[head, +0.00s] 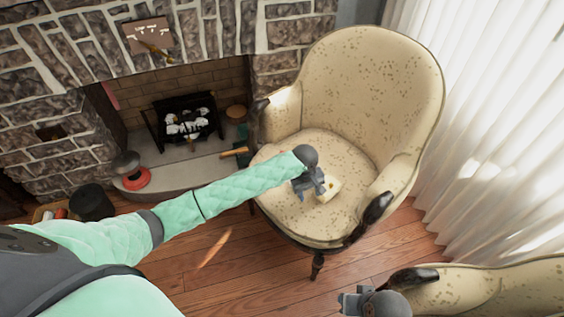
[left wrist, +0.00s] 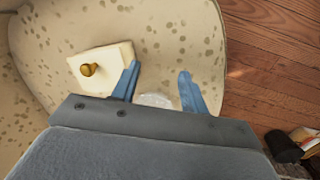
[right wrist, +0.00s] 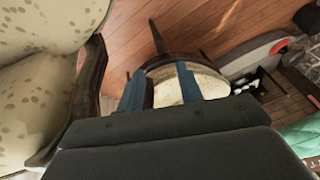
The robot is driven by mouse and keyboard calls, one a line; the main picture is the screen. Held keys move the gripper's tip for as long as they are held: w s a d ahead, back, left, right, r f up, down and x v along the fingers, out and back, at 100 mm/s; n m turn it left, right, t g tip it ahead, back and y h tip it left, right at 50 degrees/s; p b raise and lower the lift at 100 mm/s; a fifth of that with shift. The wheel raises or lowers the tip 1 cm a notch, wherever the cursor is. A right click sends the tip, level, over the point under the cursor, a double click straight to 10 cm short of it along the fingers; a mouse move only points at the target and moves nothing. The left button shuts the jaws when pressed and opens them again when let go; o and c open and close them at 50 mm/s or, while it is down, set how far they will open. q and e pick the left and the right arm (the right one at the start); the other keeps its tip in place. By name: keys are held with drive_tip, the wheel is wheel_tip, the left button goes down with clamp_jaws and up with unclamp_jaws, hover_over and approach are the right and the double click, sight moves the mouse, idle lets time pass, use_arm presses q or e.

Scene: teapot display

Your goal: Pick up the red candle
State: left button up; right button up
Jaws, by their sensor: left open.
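I cannot pick out a red candle for certain. A small red thing (head: 61,214) shows beside a white one at the lower left of the head view, too small to tell what it is. My left gripper (head: 309,187) is over the armchair seat; in the left wrist view its fingers (left wrist: 160,72) are apart with no red thing between them. A pale translucent thing (left wrist: 155,100) shows between and below them. My right gripper (right wrist: 161,72) has its fingers apart and empty in the right wrist view; only part of it shows low in the head view.
A cream block with a brass knob (left wrist: 89,69) lies on the seat of the cream armchair (head: 375,85). A second chair (head: 490,290) is at the lower right. The stone fireplace (head: 85,60) has a red-rimmed round thing (head: 135,180) on its hearth. Wood floor (head: 215,265) lies open between.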

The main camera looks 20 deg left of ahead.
use_arm(q)
drive_tip(key=w+a+r+n, duration=0.1)
drive_tip(key=w+a+n, duration=0.1)
drive_tip(key=w+a, duration=0.2)
drive_tip(key=w+a+r+n+y, duration=0.1)
drive_tip(key=w+a+n, duration=0.1)
drive_tip(key=w+a, duration=0.3)
drive_tip(key=w+a+r+n, duration=0.1)
drive_tip(key=w+a+n, duration=0.1)
drive_tip(key=w+a, duration=0.3)
drive_tip(key=shift+w+r+y+b, duration=0.1)
drive_tip(key=shift+r+y+b, duration=0.2)
drive_tip(key=shift+y+b, duration=0.1)
drive_tip(key=shift+w+a+n, duration=0.1)
drive_tip(key=shift+a+n, duration=0.05)
drive_tip(key=shift+n, duration=0.15)
drive_tip(key=shift+f, duration=0.7)
wheel_tip(320, 180, down, 2)
drive_tip(key=shift+w+a+f+p, duration=0.1)
drive_tip(key=shift+w+a+p, duration=0.05)
drive_tip(key=shift+p, duration=0.15)
wheel_tip(320, 180, down, 4)
drive_tip(key=shift+f, duration=0.1)
use_arm(e)
drive_tip(key=shift+w+r, duration=0.1)
drive_tip(key=shift+a, duration=0.15)
use_arm(q)
clamp_jaws()
use_arm(e)
drive_tip(key=shift+s, duration=0.35)
